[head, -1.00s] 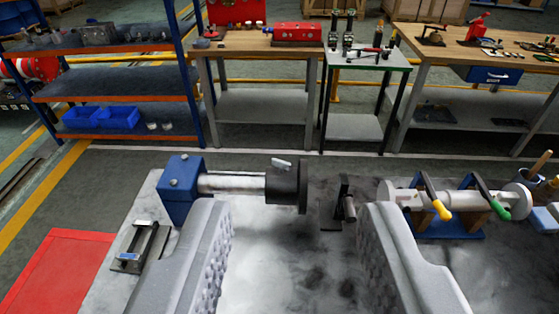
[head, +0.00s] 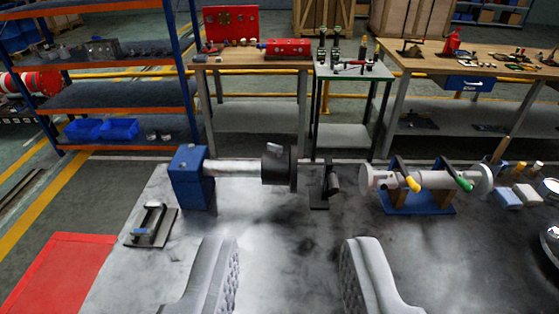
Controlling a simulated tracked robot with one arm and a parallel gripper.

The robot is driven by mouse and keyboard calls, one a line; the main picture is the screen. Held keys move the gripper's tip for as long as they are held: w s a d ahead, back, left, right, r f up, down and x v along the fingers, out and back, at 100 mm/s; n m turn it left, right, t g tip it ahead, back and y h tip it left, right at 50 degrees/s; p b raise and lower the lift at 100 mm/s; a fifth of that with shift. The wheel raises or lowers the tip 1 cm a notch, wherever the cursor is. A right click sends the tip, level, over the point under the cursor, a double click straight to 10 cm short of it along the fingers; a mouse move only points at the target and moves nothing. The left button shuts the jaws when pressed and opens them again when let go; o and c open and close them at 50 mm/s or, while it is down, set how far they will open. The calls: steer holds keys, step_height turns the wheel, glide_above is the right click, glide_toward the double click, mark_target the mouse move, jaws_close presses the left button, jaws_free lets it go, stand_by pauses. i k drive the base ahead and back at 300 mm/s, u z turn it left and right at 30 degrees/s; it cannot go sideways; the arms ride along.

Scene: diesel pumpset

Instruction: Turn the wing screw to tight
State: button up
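A small pale tab that looks like the wing screw (head: 274,148) sits on top of the black collar (head: 279,167). The collar is at the right end of a silver shaft (head: 231,167), which comes out of a blue block (head: 190,178) on the grey bench. The tab is too small to tell how tight it is. My gripper (head: 290,246) shows as two grey, studded fingers at the bottom of the head view. The fingers are wide apart with only bench top between them. They are apart from the collar and lower in the picture.
A black bracket (head: 325,185) stands just right of the collar. A flanged silver pipe (head: 428,183) with yellow and green handled clamps lies on a blue stand farther right. A black-framed item (head: 151,224) lies at left. The bench centre is clear.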

mark_target(275, 148)
steer(key=u, duration=0.2)
steer(key=i, duration=1.2)
steer(key=z, duration=0.25)
